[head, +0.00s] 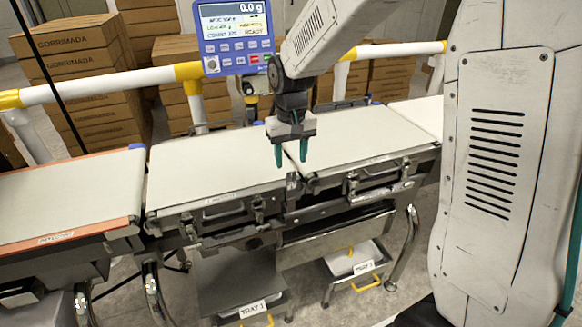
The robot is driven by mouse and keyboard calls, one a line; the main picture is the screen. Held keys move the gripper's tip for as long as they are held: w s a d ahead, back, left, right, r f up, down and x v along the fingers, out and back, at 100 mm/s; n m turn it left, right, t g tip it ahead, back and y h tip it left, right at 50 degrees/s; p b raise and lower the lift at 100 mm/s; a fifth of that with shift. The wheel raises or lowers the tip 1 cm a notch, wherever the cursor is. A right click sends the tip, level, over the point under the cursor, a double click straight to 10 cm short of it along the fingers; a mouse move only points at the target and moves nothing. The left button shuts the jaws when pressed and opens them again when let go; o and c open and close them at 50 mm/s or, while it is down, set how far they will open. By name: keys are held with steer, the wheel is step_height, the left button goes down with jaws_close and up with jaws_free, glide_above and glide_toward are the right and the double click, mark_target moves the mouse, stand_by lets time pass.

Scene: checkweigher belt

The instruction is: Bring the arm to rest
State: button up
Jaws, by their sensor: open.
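My gripper (291,154) hangs from my arm near the middle of the head view, with its two green fingers apart and pointing down. It is empty. It shows in front of the seam between two pale belt sections, the middle belt (215,165) and the right belt (345,138). The fingertips appear near the front edge of the belts; I cannot tell their exact height above them. My arm runs from the gripper up to the top edge, and a large link of it fills the right side.
A scale display (236,38) reading 0.0 g stands behind the belts, beside a white and yellow rail (110,83). An orange-edged belt (70,198) lies at left. Two labelled trays (252,309) (362,268) sit below. Cardboard boxes (75,62) are stacked behind. The belt tops are bare.

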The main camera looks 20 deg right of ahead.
steer(key=shift+r, duration=0.3)
steer(key=s+d+r, duration=0.1)
steer(key=s+r, duration=0.2)
steer(key=s, duration=0.7)
steer(key=s+d+r+t, duration=0.1)
steer(key=s+r, duration=0.3)
steer(key=s, duration=0.6)
steer(key=s+d+r, duration=0.2)
steer(key=s+r, duration=0.1)
steer(key=s, duration=0.6)
steer(key=shift+s+r, duration=0.25)
steer(key=shift+s, duration=0.15)
